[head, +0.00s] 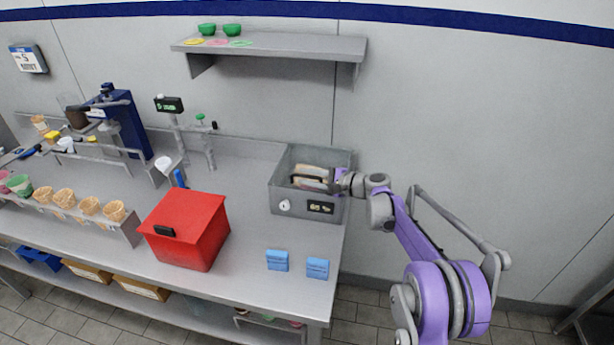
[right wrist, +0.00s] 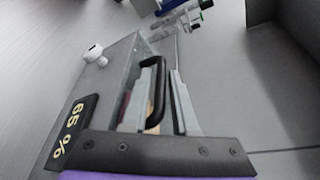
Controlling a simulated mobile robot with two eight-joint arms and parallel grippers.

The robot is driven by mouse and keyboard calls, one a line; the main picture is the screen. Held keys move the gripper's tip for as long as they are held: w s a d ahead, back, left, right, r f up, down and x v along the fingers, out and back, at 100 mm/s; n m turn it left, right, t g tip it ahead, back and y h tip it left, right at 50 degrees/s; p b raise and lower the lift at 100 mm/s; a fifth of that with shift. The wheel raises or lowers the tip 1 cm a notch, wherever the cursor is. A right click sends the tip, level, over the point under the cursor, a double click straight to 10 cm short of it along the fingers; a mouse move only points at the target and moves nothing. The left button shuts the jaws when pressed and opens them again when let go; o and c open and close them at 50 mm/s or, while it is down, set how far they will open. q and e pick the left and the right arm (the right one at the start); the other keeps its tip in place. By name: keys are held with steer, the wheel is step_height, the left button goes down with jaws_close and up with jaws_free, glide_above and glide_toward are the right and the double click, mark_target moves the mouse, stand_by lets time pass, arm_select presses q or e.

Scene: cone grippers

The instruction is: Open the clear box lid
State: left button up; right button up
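The grey box (head: 283,200) with the clear lid stands at the right end of the counter. Its black handle (head: 294,179) shows above light contents seen through the top. In the right wrist view the black handle (right wrist: 158,92) stands up close beside a grey finger of my right gripper (right wrist: 180,105). My right gripper (head: 328,182) reaches in from the right over the box's top. I cannot tell whether the fingers close on the handle or are only beside it. The lid looks down on the box. My left gripper is not in view.
A red box (head: 190,225) stands left of the grey box. Two small blue packs (head: 277,260) lie at the counter's front. A wall shelf (head: 270,45) with green bowls hangs above. Several cones in a rack (head: 118,228) stand at the left.

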jaws_close()
stand_by(1.4)
